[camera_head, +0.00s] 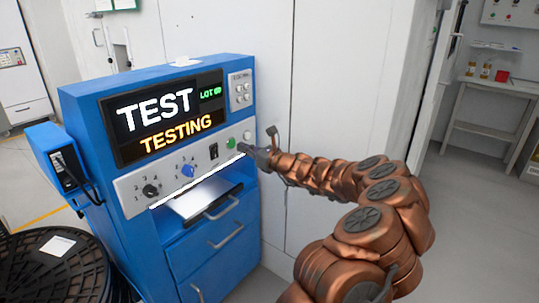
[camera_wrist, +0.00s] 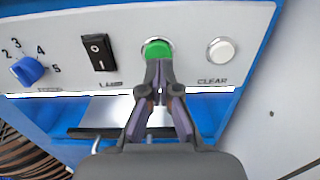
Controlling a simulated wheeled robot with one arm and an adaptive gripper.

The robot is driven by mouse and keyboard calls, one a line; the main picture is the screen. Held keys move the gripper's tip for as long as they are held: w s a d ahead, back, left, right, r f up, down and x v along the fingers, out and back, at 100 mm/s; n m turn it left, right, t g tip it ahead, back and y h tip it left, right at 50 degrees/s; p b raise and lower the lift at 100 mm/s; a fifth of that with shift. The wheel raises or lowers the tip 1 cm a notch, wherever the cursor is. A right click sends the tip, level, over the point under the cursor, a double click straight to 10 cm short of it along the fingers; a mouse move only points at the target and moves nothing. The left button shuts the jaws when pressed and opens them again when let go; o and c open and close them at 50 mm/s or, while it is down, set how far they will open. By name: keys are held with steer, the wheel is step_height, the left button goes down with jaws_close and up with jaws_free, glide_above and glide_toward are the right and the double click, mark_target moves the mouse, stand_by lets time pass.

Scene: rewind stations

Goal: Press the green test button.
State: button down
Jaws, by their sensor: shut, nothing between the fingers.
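The green test button (camera_wrist: 157,47) sits on the grey control panel of the blue machine. It also shows in the head view (camera_head: 231,143), on the right part of the panel. My gripper (camera_wrist: 159,66) is shut and empty, with its fingertips overlapping the lower part of the button in the wrist view. In the head view my gripper (camera_head: 246,149) reaches the panel from the right, close beside the button. I cannot tell whether the tips touch it. The machine's screen (camera_head: 163,116) reads "TEST", "TESTING" and a green "LOT" label.
A white CLEAR button (camera_wrist: 221,51) lies right of the green one. A black rocker switch (camera_wrist: 99,53) and a blue knob (camera_wrist: 27,71) lie left. Below is an open drawer (camera_head: 207,201) with a handle. A white wall stands close behind my arm.

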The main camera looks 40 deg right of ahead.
steer(key=v, duration=1)
steer(key=shift+s+p, duration=0.15)
steer(key=shift+p, duration=0.15)
steer(key=shift+a, duration=0.1)
stand_by(0.5)
